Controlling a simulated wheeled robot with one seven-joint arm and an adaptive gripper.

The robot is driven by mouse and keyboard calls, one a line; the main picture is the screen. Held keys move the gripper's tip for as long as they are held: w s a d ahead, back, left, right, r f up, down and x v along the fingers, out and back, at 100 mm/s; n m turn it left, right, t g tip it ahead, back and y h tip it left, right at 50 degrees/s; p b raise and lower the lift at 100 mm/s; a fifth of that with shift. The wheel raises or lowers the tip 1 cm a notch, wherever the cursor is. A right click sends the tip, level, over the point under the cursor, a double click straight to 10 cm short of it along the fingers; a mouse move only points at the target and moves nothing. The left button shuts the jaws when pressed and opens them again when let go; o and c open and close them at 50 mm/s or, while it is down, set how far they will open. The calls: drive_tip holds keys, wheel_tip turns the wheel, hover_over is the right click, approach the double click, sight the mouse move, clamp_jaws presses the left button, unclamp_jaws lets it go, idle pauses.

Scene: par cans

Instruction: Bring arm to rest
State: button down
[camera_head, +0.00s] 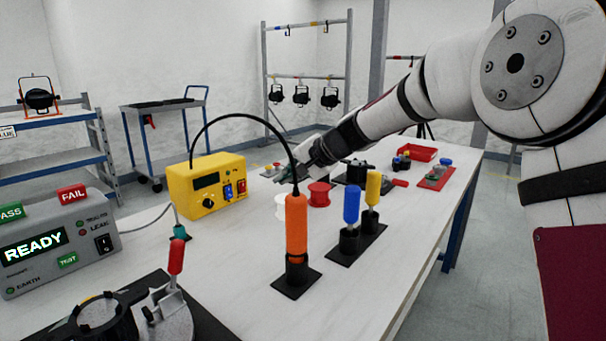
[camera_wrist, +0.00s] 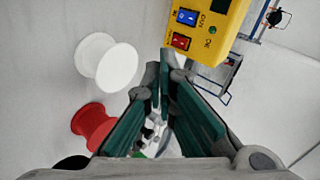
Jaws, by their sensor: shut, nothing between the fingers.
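My arm reaches in from the right in the head view, above the white bench (camera_head: 350,300). My gripper (camera_head: 287,176) is shut and empty, over the bench near the right side of the yellow soldering station (camera_head: 207,185). In the wrist view, its green-padded fingers (camera_wrist: 162,75) come together near the middle, with nothing seen between them. The yellow station (camera_wrist: 208,25) shows just beyond the fingers. The gripper looks apart from it, though the exact gap is hard to judge.
A red spool (camera_head: 319,194) and a white spool (camera_wrist: 107,65) stand below the gripper. An orange iron (camera_head: 296,225) stands upright with its cable arching near the gripper. Blue (camera_head: 351,206) and yellow (camera_head: 373,188) handled tools stand nearby. A tester (camera_head: 60,245) is left.

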drive_tip(key=s+d+r+n+h, duration=0.1)
drive_tip(key=s+d+h, duration=0.1)
drive_tip(key=s+d, duration=0.6)
drive_tip(key=s+d+r+n+h, duration=0.2)
drive_tip(key=s+d, duration=0.2)
drive_tip(key=s, duration=0.8)
drive_tip(key=s+d+r+n+h, duration=0.15)
drive_tip(key=s+d, duration=0.35)
drive_tip(key=s, duration=0.6)
drive_tip(key=s+d+f+g+h, duration=0.1)
drive_tip(key=s+d+f+g, duration=0.15)
drive_tip(key=s, duration=0.55)
drive_tip(key=s+d+f+g+h, duration=0.1)
drive_tip(key=s+d+f+g, duration=0.15)
drive_tip(key=s, duration=0.55)
drive_tip(key=s+d+f+g+h, duration=0.15)
drive_tip(key=s+f, duration=0.25)
drive_tip(key=s, duration=0.4)
wheel_tip(320, 180, up, 28)
drive_tip(key=d+t+p, duration=0.1)
drive_tip(key=t+p, duration=0.3)
drive_tip(key=p, duration=2.3)
drive_tip(key=shift+w+d+r+n+y, duration=0.15)
drive_tip(key=shift+w+r+n+y, duration=0.1)
drive_tip(key=shift+w+n+y, duration=0.1)
